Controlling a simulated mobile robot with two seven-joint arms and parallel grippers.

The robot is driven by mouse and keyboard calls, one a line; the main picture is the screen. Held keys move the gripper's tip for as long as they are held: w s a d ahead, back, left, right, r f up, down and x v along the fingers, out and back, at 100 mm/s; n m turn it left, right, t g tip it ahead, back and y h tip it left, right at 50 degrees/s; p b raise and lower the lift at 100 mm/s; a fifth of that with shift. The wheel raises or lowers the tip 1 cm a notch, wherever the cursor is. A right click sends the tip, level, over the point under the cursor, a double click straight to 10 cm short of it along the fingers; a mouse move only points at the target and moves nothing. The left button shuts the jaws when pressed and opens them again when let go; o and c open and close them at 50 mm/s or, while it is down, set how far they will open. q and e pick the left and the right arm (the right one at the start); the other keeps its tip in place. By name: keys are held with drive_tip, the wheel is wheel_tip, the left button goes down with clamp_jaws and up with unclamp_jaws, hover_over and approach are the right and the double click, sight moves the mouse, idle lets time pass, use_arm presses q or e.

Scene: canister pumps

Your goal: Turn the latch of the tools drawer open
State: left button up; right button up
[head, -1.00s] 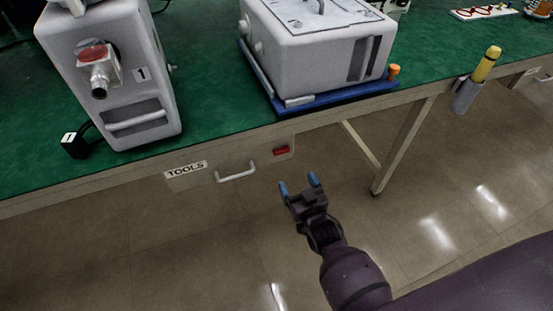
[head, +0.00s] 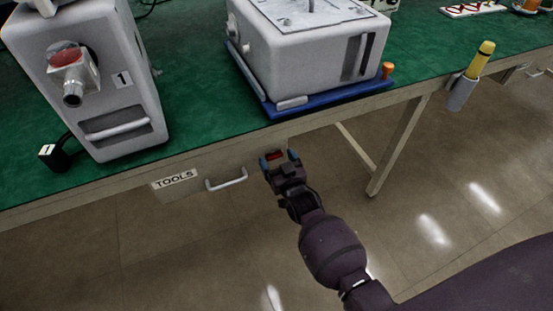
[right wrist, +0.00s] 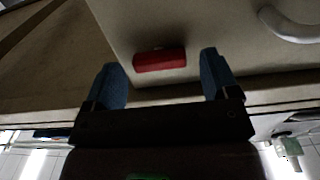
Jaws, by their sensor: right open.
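The tools drawer (head: 200,182) is under the front edge of the green-topped bench and is closed. It has a white TOOLS label (head: 174,179) and a pale bar handle (head: 227,180). The red latch (head: 274,156) is a short bar lying crosswise on the drawer front, to the right of the handle. My right gripper (head: 280,159) is open in front of the latch. In the right wrist view the latch (right wrist: 159,59) shows between and just beyond the blue fingertips (right wrist: 165,82), with no clear contact. My left gripper is not in view.
A grey canister pump (head: 90,75) marked 1 stands on the bench at left. A larger grey unit (head: 310,55) sits on a blue tray (head: 330,98) above the latch. A bench leg (head: 398,145) stands right of my gripper. A yellow-topped tool (head: 480,58) hangs in a holder at right.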

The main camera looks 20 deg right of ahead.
drive_tip(key=shift+w, duration=0.15)
drive_tip(key=c, duration=0.9)
